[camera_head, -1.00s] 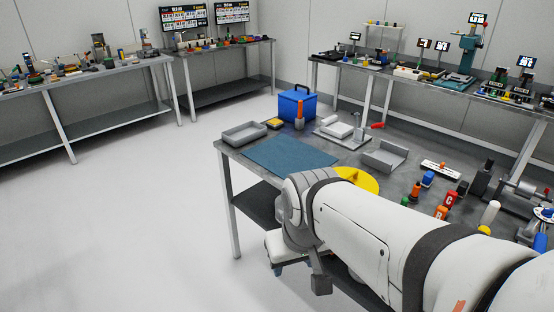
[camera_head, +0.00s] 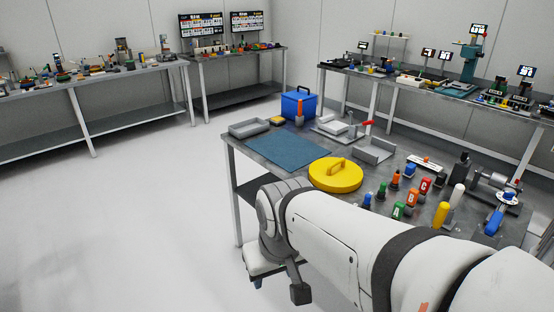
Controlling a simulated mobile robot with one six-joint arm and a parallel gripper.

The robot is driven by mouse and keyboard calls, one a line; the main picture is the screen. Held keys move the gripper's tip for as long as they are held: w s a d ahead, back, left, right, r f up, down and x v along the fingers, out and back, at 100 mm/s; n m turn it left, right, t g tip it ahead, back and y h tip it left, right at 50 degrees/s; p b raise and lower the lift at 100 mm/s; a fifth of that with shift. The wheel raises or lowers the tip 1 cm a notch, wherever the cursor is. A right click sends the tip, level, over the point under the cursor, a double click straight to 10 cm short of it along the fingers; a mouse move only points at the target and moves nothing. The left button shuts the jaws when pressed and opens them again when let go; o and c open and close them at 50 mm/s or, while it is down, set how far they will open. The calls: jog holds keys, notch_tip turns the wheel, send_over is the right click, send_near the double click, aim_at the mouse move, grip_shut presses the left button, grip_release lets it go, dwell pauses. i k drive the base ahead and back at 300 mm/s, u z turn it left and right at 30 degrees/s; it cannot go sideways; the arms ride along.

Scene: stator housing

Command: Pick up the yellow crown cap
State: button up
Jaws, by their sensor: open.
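The yellow crown cap appears to be the large yellow disc (camera_head: 322,183) with a raised handle on top. It lies flat on the near table (camera_head: 400,162), just right of the blue-grey mat (camera_head: 285,150). Nothing touches it from above. My white arm crosses the lower right of the view, in front of the table, with its bend below and left of the disc. My gripper's fingers cannot be made out, and the arm's end is largely hidden.
Right of the disc stand several small coloured pieces, a yellow cylinder (camera_head: 440,214) and a metal machine (camera_head: 495,185). A grey tray (camera_head: 249,128), a blue box (camera_head: 298,104) and a grey angled holder (camera_head: 373,150) stand farther back. Open floor lies left.

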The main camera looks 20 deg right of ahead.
aim_at(336, 175)
jog(key=u, duration=1)
jog(key=k, duration=0.1)
jog(key=z, duration=2)
jog(key=i, duration=0.95)
jog(key=z, duration=3.1)
jog(key=k, duration=1.5)
jog(key=u, duration=0.65)
